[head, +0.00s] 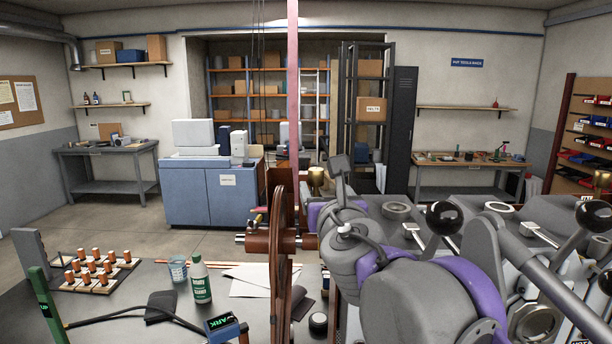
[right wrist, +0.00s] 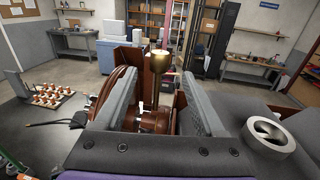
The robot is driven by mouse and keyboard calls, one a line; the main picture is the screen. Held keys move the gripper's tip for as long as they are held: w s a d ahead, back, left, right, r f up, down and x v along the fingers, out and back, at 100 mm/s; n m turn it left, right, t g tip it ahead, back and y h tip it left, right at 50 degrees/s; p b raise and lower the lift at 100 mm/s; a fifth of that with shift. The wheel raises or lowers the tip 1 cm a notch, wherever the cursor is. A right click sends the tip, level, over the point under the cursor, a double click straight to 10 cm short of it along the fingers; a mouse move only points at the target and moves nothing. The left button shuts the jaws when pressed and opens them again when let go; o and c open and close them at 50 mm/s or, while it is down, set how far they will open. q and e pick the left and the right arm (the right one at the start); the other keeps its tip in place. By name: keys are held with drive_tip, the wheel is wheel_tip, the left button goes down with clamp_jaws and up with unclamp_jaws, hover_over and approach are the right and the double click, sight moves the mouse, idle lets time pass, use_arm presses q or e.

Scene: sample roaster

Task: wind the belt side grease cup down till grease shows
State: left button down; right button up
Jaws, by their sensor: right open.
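The brass grease cup (head: 316,180) stands above the brown bearing, just right of the belt wheel (head: 279,262) and the reddish vertical belt (head: 293,90). In the right wrist view, the cup (right wrist: 159,60) shows upright between and beyond my two grey fingers, with clear gaps on both sides. My right gripper (head: 336,172) is open beside the cup, and its arm covers part of the machine. I see no grip on the cup, and no grease can be made out. My left gripper is not in view.
Black-knobbed levers (head: 445,217) and a grey ring fitting (head: 397,210) stand to the right on the machine. A green bottle (head: 200,279), a glass (head: 177,269) and a rack of copper-coloured pieces (head: 92,272) are on the bench at left. The wheel and belt crowd the cup's left side.

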sight(315, 175)
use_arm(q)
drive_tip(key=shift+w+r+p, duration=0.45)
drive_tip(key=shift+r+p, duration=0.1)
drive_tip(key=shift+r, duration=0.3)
use_arm(e)
drive_tip(key=w, duration=0.3)
drive_tip(key=w+a, duration=0.1)
drive_tip(key=w, duration=0.5)
drive_tip(key=shift+w+a, duration=0.15)
drive_tip(key=shift+c, duration=0.4)
clamp_jaws()
drive_tip(key=shift+a+f+m+h+b, duration=0.1)
drive_tip(key=shift+m+h+b, duration=0.5)
drive_tip(key=shift+h, duration=0.2)
drive_tip(key=shift+r+m+h, duration=0.2)
drive_tip(key=shift+m+h, duration=0.1)
drive_tip(key=shift+h, duration=0.4)
drive_tip(key=shift+r+m+h+p, duration=0.1)
drive_tip(key=shift+m+h+p, duration=0.2)
drive_tip(key=shift+h+p, duration=0.15)
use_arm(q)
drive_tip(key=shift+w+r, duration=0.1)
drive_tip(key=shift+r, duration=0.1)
use_arm(e)
drive_tip(key=shift+m+h, duration=0.4)
drive_tip(key=shift+h, duration=0.25)
